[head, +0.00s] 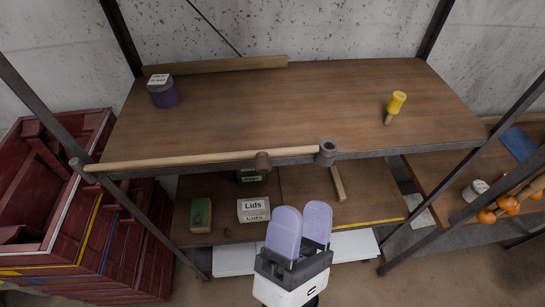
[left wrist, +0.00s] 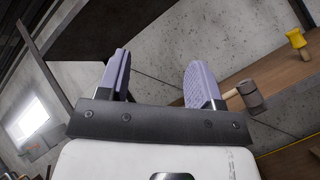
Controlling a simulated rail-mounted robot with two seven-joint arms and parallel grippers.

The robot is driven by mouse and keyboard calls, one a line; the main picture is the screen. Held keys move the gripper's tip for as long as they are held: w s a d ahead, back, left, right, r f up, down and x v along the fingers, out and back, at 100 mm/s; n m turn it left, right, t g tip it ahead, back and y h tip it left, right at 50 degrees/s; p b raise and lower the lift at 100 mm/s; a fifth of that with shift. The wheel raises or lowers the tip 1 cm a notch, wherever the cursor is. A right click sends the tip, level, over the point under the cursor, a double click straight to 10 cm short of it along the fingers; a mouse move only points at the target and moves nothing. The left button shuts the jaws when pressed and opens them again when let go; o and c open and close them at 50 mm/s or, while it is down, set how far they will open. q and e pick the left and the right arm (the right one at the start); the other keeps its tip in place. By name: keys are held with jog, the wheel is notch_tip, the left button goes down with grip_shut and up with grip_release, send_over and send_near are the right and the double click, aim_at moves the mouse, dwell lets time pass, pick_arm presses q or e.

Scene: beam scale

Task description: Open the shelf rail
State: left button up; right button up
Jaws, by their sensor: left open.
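The shelf rail (head: 190,160) is a pale wooden bar along the front edge of the upper shelf (head: 270,110). Its left end meets a round fitting at the left post, and its right end meets a grey cylindrical bracket (head: 326,152). My left gripper (head: 301,215), with two lilac fingers, is open and empty, in front of and below the bracket. In the left wrist view a grey cylindrical piece with a wooden stub (left wrist: 248,96) shows just right of the fingers (left wrist: 157,78). My right gripper is out of view.
The lower shelf holds a box marked Lids (head: 253,210) and a green block (head: 201,215). Dark red crates (head: 60,220) stand left; orange round things (head: 508,204) are at right.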

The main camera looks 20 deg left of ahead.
pick_arm(q)
notch_tip(320, 180, down, 5)
jog(key=w+a+n+g+y, duration=0.2)
jog(key=a+n+g, duration=0.1)
jog(key=g, duration=0.2)
jog(key=n+g+y, duration=0.1)
jog(key=g+y, duration=0.1)
jog(key=g, duration=0.3)
send_near(263, 159)
jog(key=p+x, duration=0.1)
jog(key=x, duration=0.2)
jog(key=f+p+x, duration=0.1)
jog(key=x, duration=0.2)
jog(key=p+x, duration=0.1)
jog(key=x, duration=0.3)
jog(key=shift+s+f, duration=0.1)
jog(key=shift+f, duration=0.1)
jog(key=shift+w+a+f, duration=0.1)
jog(key=shift+w+a, duration=0.2)
jog(key=shift+w, duration=0.35)
